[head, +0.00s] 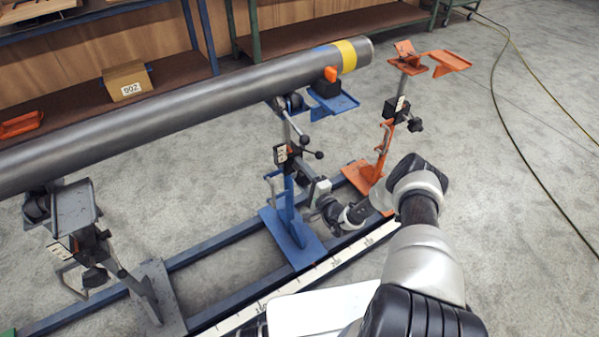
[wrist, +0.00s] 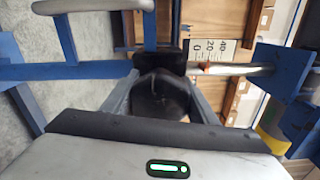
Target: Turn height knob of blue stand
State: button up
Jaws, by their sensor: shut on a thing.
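The blue stand (head: 287,205) stands on a blue rail under the right part of the grey pipe (head: 190,105). My gripper (head: 322,190) is at the right side of its post, below the black-balled handle (head: 305,145). In the wrist view my gripper (wrist: 160,100) has its two fingers on either side of a black knob (wrist: 158,92), shut on it. The stand's number scale (wrist: 208,48) and blue post show beyond the knob. In the head view the knob is hidden by my gripper and wrist.
A grey stand (head: 75,215) holds the pipe at the left. A long white ruler strip (head: 285,287) runs along the rail. Open floor (head: 520,220) lies to the right.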

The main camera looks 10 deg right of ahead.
jog(key=o, duration=1)
jog(key=shift+o, duration=0.2)
jog(key=p+v, duration=0.2)
jog(key=v, duration=1.5)
jog(key=shift+s+d, duration=0.2)
jog(key=shift+s, duration=0.05)
jog(key=shift+p, duration=0.3)
